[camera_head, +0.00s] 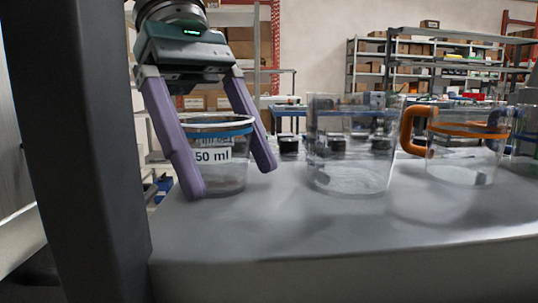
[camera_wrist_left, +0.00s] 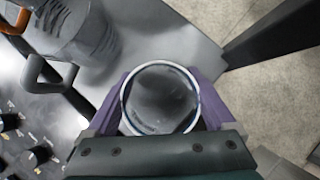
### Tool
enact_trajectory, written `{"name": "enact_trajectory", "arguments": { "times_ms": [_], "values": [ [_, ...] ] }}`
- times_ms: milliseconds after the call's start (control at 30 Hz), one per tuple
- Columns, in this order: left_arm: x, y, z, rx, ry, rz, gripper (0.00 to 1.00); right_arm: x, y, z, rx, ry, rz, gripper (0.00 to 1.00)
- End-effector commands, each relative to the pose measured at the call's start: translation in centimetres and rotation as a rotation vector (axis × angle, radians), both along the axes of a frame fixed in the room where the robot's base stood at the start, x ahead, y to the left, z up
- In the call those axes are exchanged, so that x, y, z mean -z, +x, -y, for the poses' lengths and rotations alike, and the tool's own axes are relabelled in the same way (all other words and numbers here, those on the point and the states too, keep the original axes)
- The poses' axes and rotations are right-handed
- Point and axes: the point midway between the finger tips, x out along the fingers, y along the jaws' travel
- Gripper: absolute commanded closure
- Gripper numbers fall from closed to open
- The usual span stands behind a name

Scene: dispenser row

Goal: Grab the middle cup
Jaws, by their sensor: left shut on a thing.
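Three clear cups show in the head view. The leftmost cup (camera_head: 228,178) has a white rim, a blue band and a "50 ml" label. My left gripper (camera_head: 232,180) is shut on this cup, with purple fingers on both sides of it; its round opening also shows in the left wrist view (camera_wrist_left: 160,100). The middle cup (camera_head: 350,170) stands upright on the grey table, apart from the gripper. The right cup (camera_head: 462,160) has an orange band and an orange handle. I cannot tell whether the held cup touches the table. My right gripper is not in view.
The grey table (camera_head: 330,235) has clear room along its front. A dark panel with several black knobs (camera_wrist_left: 40,155) shows in the left wrist view. A dark post (camera_head: 80,150) stands close at left. Shelves with boxes (camera_head: 450,60) are far behind.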

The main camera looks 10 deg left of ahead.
Motion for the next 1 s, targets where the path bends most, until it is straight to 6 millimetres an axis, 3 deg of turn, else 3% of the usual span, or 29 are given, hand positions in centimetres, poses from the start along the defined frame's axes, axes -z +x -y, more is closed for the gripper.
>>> {"name": "enact_trajectory", "arguments": {
  "times_ms": [33, 200, 567, 1000],
  "values": [
    [0.0, 0.0, 0.0, 0.000, 0.000, 0.000, 0.46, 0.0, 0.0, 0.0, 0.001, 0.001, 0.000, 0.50],
    [0.0, 0.0, 0.0, 0.000, 0.000, 0.000, 0.65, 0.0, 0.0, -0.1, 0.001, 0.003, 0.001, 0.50],
    [-0.8, 0.0, 0.0, 0.000, 0.000, 0.000, 0.66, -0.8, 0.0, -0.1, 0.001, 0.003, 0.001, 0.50],
    [-8.8, 0.0, 0.0, 0.001, 0.000, 0.000, 0.66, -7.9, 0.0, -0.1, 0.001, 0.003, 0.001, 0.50]
  ]
}}
